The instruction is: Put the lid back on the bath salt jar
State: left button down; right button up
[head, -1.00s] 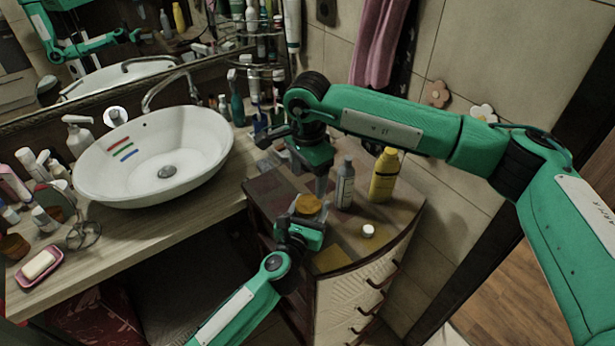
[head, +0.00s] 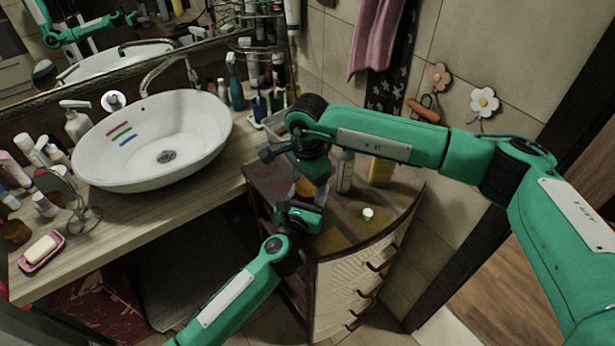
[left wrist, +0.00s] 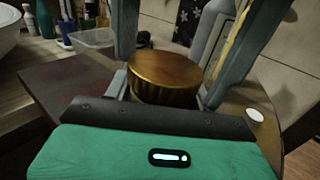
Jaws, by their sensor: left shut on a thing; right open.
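A round gold-brown lid (left wrist: 165,72) with a ribbed side is between the fingers of my left gripper (head: 302,207); it also shows in the head view (head: 304,187). The left gripper is shut on it, above the corner cabinet. My right gripper (head: 318,178) is open and points down from above. In the left wrist view its two fingers (left wrist: 185,50) stand on either side of the lid, apart from each other. What is under the lid is hidden, so I cannot tell whether a jar is there.
A grey bottle (head: 345,172), a yellow bottle (head: 381,172) and a small white cap (head: 368,213) stand on the corner cabinet (head: 400,212). The white basin (head: 205,150) is to the left, with several toiletries around it. The cabinet's front is clear.

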jog(key=shift+c, duration=0.2)
jog(key=c, duration=0.9)
jog(key=shift+m, duration=1.6)
jog(key=shift+c, duration=0.3)
pick_arm(q)
jog(key=shift+d, duration=0.1)
pick_arm(e)
jog(key=o, duration=1.1)
pick_arm(q)
jog(key=shift+w+a, duration=0.1)
jog(key=shift+a, duration=0.15)
pick_arm(e)
jog(key=shift+s, duration=0.15)
jog(key=shift+r, duration=0.1)
